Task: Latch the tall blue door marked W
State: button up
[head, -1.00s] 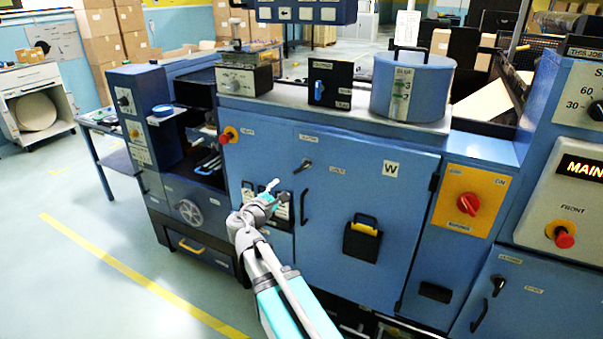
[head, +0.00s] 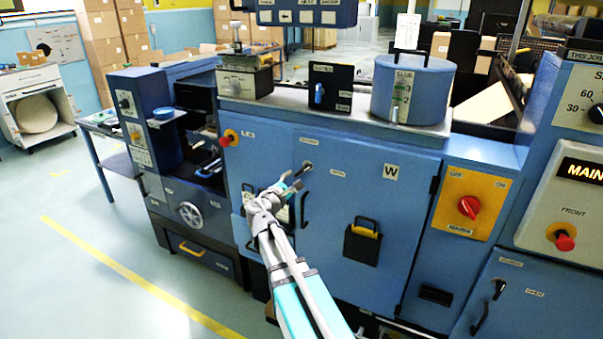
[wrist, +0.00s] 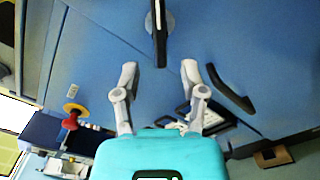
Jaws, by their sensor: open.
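The tall blue door (head: 345,190) with the white W label (head: 391,171) looks flush with the cabinet front. Its small dark latch handle (head: 306,167) is near the door's upper left edge. In the wrist view the latch handle (wrist: 158,35) is a dark lever on a round grey base, lying lengthwise in the picture. My gripper (head: 291,183) is just below and left of the latch in the head view. In the wrist view my gripper (wrist: 160,76) is open and empty, with the lever's end just ahead, between the two fingertips' lines. No contact shows.
A dark curved pull handle (head: 304,208) is below the latch, close to my gripper; it also shows in the wrist view (wrist: 230,90). A red knob (head: 229,137) sits to the left. A black box with a yellow part (head: 363,240) hangs on the door. Floor at left is open.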

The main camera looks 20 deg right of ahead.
aim_at(300, 173)
jog(key=shift+x, duration=3.1)
grip_shut()
